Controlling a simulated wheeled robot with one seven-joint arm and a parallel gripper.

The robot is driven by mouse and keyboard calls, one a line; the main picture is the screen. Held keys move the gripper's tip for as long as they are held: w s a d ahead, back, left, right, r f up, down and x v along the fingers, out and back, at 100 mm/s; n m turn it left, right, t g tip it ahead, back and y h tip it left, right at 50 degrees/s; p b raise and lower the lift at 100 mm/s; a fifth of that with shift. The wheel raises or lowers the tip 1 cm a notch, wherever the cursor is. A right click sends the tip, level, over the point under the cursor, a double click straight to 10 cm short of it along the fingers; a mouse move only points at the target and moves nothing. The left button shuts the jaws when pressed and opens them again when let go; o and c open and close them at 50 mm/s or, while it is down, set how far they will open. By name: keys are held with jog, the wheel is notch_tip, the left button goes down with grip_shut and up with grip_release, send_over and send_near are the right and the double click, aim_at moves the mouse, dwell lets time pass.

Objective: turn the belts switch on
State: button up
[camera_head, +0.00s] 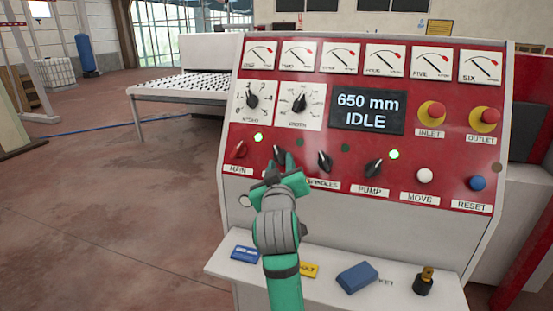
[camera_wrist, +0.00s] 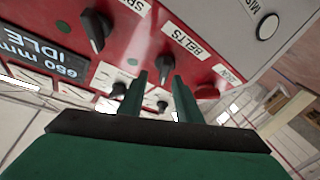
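The belts switch (camera_wrist: 166,65) is a dark knob beside the BELTS label (camera_wrist: 186,41) in the wrist view. In the head view the belts switch (camera_head: 278,154) is partly covered by my gripper (camera_head: 284,168). In the wrist view my gripper (camera_wrist: 160,80) has its two green fingers apart, with the knob between and just beyond their tips. I cannot tell whether they touch it. The small lamp up and right of the belts switch (camera_head: 300,142) looks dark.
The red MAIN knob (camera_head: 239,150) is left of the belts switch; the SPINDLES knob (camera_head: 324,161) and PUMP knob (camera_head: 373,167) are right. The MAIN and PUMP lamps glow. The display (camera_head: 367,113) reads 650 mm IDLE. A ledge (camera_head: 325,287) with small items sits below.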

aim_at(279, 156)
jog(key=shift+w+a, duration=0.2)
jog(key=shift+w, duration=0.8)
jog(key=shift+w+a, duration=0.2)
jog(key=shift+w, duration=0.8)
jog(key=shift+w, duration=0.1)
jog(key=shift+c, duration=0.3)
jog(key=c, duration=0.6)
jog(key=shift+a+f, duration=0.1)
jog(key=shift+a, duration=0.1)
grip_shut()
jog(key=shift+d, duration=0.35)
